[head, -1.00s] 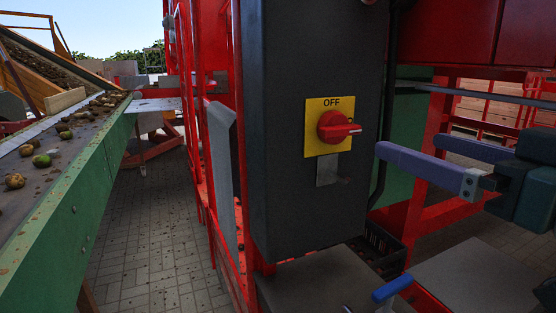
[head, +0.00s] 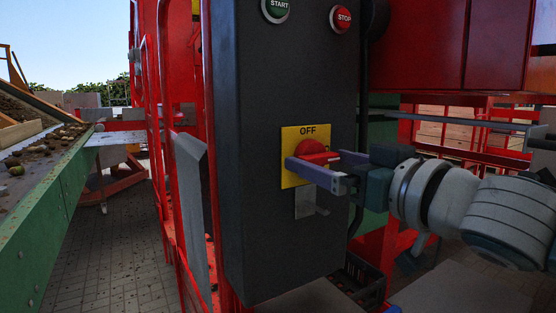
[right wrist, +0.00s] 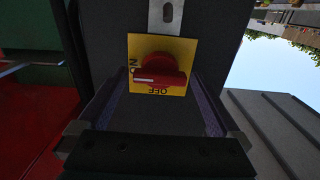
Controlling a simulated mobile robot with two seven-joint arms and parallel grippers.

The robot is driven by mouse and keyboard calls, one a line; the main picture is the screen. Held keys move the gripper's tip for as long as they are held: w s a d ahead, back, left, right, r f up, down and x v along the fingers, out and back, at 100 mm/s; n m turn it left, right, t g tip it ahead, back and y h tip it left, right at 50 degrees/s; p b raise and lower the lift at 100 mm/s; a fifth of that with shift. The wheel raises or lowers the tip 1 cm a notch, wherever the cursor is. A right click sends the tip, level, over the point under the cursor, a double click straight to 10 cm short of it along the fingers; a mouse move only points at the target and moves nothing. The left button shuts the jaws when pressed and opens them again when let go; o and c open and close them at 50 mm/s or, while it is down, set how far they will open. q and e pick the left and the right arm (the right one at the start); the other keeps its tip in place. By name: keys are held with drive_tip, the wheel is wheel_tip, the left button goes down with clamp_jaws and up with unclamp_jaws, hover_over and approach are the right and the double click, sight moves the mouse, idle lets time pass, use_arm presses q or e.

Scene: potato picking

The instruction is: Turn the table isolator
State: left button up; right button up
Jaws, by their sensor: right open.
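The table isolator is a red rotary knob (head: 312,150) on a yellow plate (head: 290,176) marked OFF, on the front of a dark grey cabinet (head: 265,235). In the right wrist view the knob (right wrist: 160,77) shows whole, its handle lying across the plate, with OFF and part of ON readable upside down. My right gripper (head: 314,164) is open, its two purple fingers reaching towards the knob from the right. In the head view the near finger covers the knob's lower part. In the right wrist view the fingers (right wrist: 170,108) are on either side of the plate; contact is not clear. My left gripper is not in view.
A green START button (head: 276,8) and a red STOP button (head: 343,17) sit higher on the cabinet. A metal hasp (head: 305,203) hangs below the plate. Red railings (head: 160,170) stand left of the cabinet, and a green-sided potato conveyor (head: 50,190) is farther left.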

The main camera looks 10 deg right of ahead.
drive_tip(key=shift+w+a, duration=0.1)
drive_tip(key=shift+w, duration=0.1)
drive_tip(key=c, duration=1.2)
drive_tip(key=shift+n, duration=0.3)
drive_tip(key=n+p, duration=0.1)
drive_tip(key=n, duration=0.1)
drive_tip(key=shift+r+n, duration=0.1)
drive_tip(key=shift+n, duration=0.2)
drive_tip(key=n+p, duration=0.1)
drive_tip(key=n, duration=0.4)
drive_tip(key=shift+n+p, duration=0.3)
drive_tip(key=n, duration=0.4)
drive_tip(key=shift+n, duration=0.3)
drive_tip(key=shift+n+p, duration=0.4)
drive_tip(key=shift+n, duration=1.9)
